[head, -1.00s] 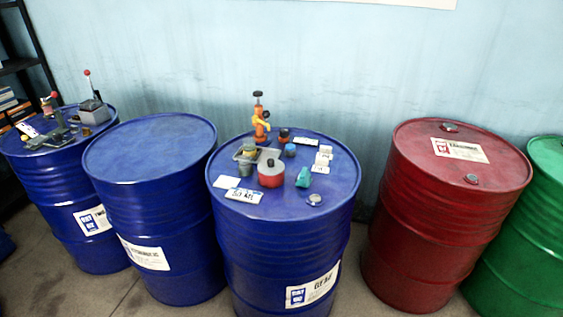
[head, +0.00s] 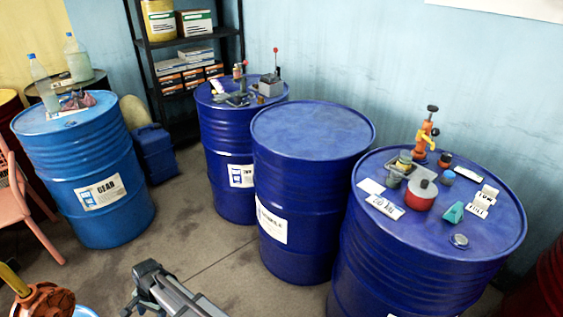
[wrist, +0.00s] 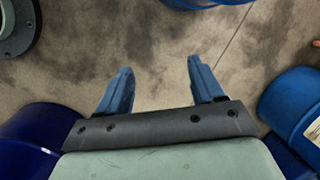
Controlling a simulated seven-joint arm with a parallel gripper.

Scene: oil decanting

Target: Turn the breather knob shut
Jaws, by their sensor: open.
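I cannot tell for certain which part is the breather knob. In the head view an orange hand pump (head: 426,138) with a black top stands at the back of the right blue drum (head: 375,265). A rusty orange fitting (head: 42,300) with a yellow handle is partly cut off at the lower left corner. My gripper (head: 142,287) is at the bottom of the head view, apart from both. In the wrist view my gripper (wrist: 160,72) has its two blue fingers apart, with only floor between them.
The right drum top carries a red can (head: 421,197), a teal block (head: 453,212), signs and small caps. A bare-topped blue drum (head: 312,130) stands beside it. Further left are a drum with levers (head: 268,85), a light blue drum (head: 75,135) and a pink chair (head: 25,195). Open floor lies between.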

